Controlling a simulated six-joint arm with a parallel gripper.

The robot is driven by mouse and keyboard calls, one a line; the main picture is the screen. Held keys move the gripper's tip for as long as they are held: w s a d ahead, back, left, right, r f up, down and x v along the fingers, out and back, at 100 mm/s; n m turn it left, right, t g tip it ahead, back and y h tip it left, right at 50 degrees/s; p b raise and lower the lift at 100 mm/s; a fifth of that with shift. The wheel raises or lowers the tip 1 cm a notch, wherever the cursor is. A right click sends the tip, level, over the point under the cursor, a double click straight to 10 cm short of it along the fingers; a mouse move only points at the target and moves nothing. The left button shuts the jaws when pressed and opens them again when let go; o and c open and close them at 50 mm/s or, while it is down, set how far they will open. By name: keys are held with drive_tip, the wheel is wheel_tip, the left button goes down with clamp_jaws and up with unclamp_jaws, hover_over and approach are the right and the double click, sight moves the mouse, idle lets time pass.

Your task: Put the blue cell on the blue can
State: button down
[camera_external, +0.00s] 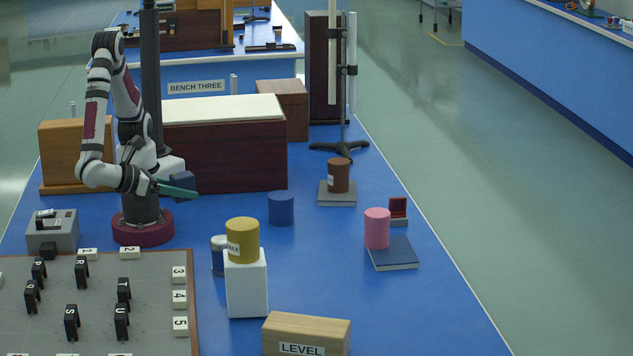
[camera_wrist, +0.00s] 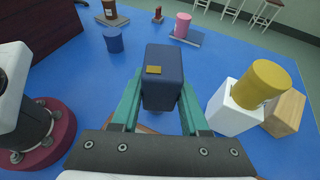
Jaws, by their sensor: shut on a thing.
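The blue cell (camera_wrist: 163,88) is a dark blue block with a small yellow patch on its top. My gripper (camera_external: 181,188) is shut on it, with a teal finger on each side in the wrist view. The cell also shows in the external view (camera_external: 183,179), raised above the bench at the left and partly covered by a finger. The blue can (camera_external: 281,209) stands upright on the blue bench, to the right of my gripper and apart from it. It also shows in the wrist view (camera_wrist: 114,42), ahead and left of the held cell. Its top looks bare.
A yellow can (camera_external: 243,240) sits on a white block (camera_external: 247,288), with a blue-and-white can (camera_external: 217,257) beside it. A brown can (camera_external: 338,175) and a dark wooden box (camera_external: 225,156) are farther back.

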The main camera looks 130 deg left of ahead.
drive_tip(key=shift+s+d, duration=0.75)
drive_tip(key=shift+s, duration=0.25)
hover_over(221, 239)
drive_tip(key=f, duration=0.6)
drive_tip(key=shift+s+d+f, duration=0.2)
drive_tip(key=shift+d+f, duration=0.05)
drive_tip(key=shift+f, duration=0.05)
drive_tip(key=shift+w+a+f, duration=0.1)
drive_tip(key=shift+f, duration=1)
drive_tip(key=shift+w+a+f, duration=0.1)
drive_tip(key=shift+f, duration=1)
drive_tip(key=shift+f, duration=0.1)
drive_tip(key=shift+c, duration=2)
unclamp_jaws()
